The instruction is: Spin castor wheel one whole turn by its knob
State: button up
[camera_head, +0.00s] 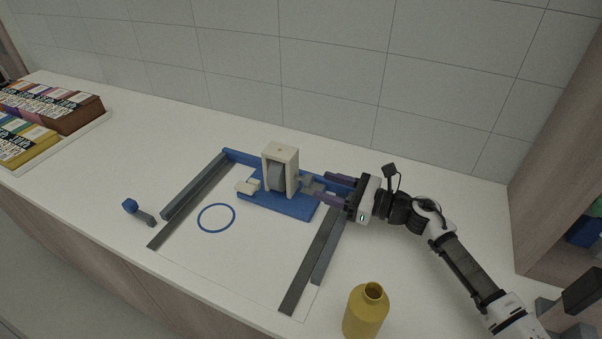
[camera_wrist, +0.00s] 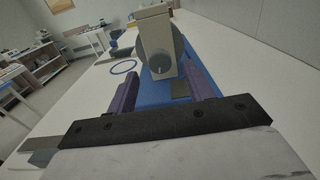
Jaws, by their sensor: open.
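The castor wheel (camera_head: 277,177) is grey and sits upright in a beige fork housing (camera_head: 282,153) on a blue base plate (camera_head: 300,209). In the wrist view the wheel (camera_wrist: 176,42) shows behind the housing (camera_wrist: 153,27). A round grey knob (camera_wrist: 161,67) is on the housing's near face. My gripper (camera_head: 325,187) is open to the right of the housing and points at it. In the wrist view its two purple fingers (camera_wrist: 163,91) are spread, with the knob ahead between them. I cannot tell whether either finger touches anything.
Grey rails (camera_head: 197,187) (camera_head: 318,254) flank the base. A blue ring (camera_head: 216,218) lies at left, with a blue-headed grey piece (camera_head: 130,206) beyond it. A yellow bottle (camera_head: 366,311) stands at the front right. Boxes (camera_head: 50,105) fill the far left; a wall stands behind.

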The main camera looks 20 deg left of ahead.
aim_at(312, 181)
jog(key=a+p, duration=0.2)
jog(key=a, duration=0.5)
jog(key=shift+w+a, duration=0.15)
jog(key=shift+a, duration=0.15)
jog(key=shift+c, duration=0.4)
jog(key=c, duration=0.9)
jog(key=shift+m, duration=0.4)
jog(key=m, duration=0.3)
jog(key=shift+m, duration=0.3)
jog(key=m, duration=0.9)
jog(key=shift+m, duration=1.9)
